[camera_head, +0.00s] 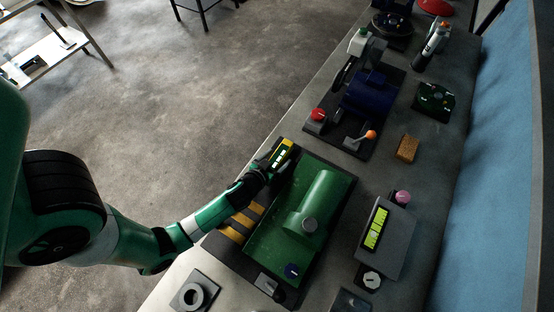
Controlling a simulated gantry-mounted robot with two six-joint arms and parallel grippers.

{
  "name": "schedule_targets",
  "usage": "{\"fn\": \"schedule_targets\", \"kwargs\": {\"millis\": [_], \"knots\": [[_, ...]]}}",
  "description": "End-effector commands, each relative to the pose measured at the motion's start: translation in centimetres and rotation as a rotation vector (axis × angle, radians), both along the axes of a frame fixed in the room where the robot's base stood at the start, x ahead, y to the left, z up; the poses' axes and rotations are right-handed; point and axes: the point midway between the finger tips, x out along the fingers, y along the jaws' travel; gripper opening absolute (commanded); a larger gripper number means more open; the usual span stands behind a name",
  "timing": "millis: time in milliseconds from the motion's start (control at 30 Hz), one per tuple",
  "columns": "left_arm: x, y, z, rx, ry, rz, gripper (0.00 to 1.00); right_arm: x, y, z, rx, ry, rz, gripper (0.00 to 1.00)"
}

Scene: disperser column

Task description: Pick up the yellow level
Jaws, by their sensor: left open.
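The yellow level (283,153) is a small yellow bar with bright pale windows. It sits at the far left corner of the green tray-like machine base (263,237). My left gripper (272,165) is open right at the level's near end. Its dark fingers overlap the level in this view, and I cannot tell whether they touch it. The fingers partly hide the level's lower end. My right gripper is not in view.
A green cylinder (318,200) lies on the green base, beside the level. Yellow-and-black stripes (240,222) mark the base's left side. A blue motor unit (367,92) with a red knob (318,115) stands beyond. A grey display box (387,238) is at right.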

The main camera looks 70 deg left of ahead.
Motion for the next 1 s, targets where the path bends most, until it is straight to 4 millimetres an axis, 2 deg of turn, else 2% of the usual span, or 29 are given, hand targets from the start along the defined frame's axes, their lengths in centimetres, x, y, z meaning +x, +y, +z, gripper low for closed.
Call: {"fn": "schedule_targets", "kwargs": {"millis": [200,667,1000], "knots": [[0.07,0.04,-0.06,0.0,0.0,-0.001,0.83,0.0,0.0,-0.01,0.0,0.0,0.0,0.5],[0.06,0.02,-0.04,0.0,0.0,-0.001,0.0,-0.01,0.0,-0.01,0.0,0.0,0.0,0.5],[0.1,0.03,0.05,0.0,-0.002,0.0,0.0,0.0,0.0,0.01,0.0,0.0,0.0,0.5]]}}
